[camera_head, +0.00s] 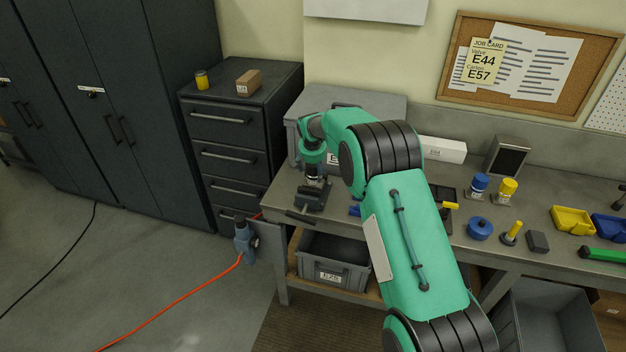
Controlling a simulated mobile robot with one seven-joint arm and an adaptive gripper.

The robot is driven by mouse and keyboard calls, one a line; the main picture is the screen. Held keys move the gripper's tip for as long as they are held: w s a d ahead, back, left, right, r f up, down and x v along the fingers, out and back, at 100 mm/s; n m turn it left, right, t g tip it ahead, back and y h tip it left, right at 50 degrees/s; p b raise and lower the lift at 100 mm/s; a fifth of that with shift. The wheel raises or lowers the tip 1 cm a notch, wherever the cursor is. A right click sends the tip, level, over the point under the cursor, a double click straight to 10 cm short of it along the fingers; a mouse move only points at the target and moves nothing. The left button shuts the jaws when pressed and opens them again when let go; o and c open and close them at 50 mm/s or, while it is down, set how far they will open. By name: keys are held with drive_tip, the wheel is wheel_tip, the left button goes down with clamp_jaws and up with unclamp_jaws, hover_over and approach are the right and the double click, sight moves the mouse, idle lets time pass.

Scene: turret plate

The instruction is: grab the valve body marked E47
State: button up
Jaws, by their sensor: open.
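No marking E47 can be read in this view. A blue cylinder (479,184) and a yellow cylinder (506,190) stand upright on the bench, right of my arm, each with a pale label too small to read. Another yellow cylinder (202,79) stands on the dark drawer cabinet at the left. I cannot tell which of these is the E47 valve body. My gripper (313,182) points down over a dark fixture (311,198) at the bench's left end. It is open, but its fingertips are small and hard to separate from the fixture.
A small carton (248,83) sits on the drawer cabinet (285,77).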

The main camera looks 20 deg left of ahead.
idle(0.3)
clamp_jaws()
drive_tip(key=shift+r, duration=0.2)
drive_tip(key=shift+w+r, duration=0.1)
drive_tip(key=shift+r, duration=0.1)
drive_tip(key=shift+a+r, duration=0.1)
drive_tip(key=shift+r, duration=0.15)
wheel_tip(320, 180, up, 3)
drive_tip(key=shift+f, duration=0.1)
drive_tip(key=s+d, duration=0.3)
drive_tip(key=s, duration=0.4)
drive_tip(key=s+d+r+b, duration=0.1)
drive_tip(key=s+d, duration=0.3)
drive_tip(key=s, duration=0.3)
drive_tip(key=shift+s+d+b, duration=0.15)
drive_tip(key=shift+d+b, duration=0.1)
drive_tip(key=shift+b, duration=0.05)
idle(0.3)
